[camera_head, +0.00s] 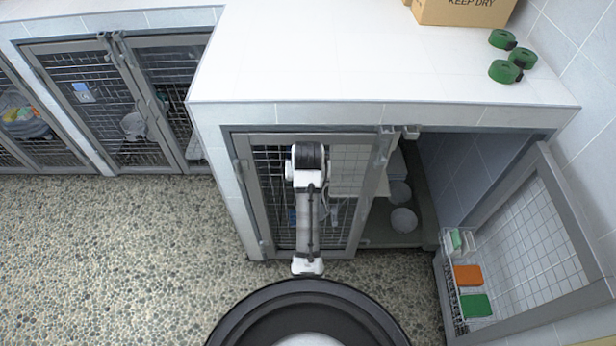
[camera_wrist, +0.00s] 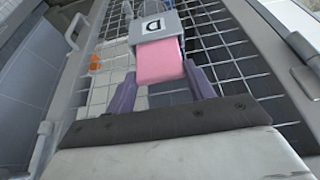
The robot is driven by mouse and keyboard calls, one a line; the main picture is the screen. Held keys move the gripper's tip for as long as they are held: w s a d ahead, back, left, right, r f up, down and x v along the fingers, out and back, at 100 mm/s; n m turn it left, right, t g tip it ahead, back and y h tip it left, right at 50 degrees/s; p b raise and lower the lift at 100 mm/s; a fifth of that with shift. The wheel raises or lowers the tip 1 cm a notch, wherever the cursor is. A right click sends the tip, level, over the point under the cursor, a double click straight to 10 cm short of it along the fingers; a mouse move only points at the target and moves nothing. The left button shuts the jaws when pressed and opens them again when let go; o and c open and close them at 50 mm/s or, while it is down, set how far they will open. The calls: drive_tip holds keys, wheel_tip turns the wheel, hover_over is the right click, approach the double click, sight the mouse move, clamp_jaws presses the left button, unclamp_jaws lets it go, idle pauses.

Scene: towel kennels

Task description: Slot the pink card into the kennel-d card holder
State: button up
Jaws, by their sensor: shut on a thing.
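The pink card (camera_wrist: 160,62) shows in the wrist view between the two purple fingers of my gripper (camera_wrist: 158,76), which is shut on it. The grey kennel-d card holder (camera_wrist: 153,26), with a white label marked D, is on the wire door directly beyond the card. The card's far end meets the holder's near edge in the picture; I cannot tell whether it is inside, touching or just in front. In the head view my arm stands before the wire kennel door (camera_head: 345,235), and the gripper, card and holder cannot be made out.
An open kennel door (camera_head: 575,235) at right carries a wire rack with orange (camera_head: 467,275) and green (camera_head: 476,306) items. Green rolls (camera_head: 505,72) and a cardboard box (camera_head: 465,10) sit on top. The pebbled floor at left is clear.

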drive_tip(key=shift+f, duration=0.7)
drive_tip(key=o, duration=1.3)
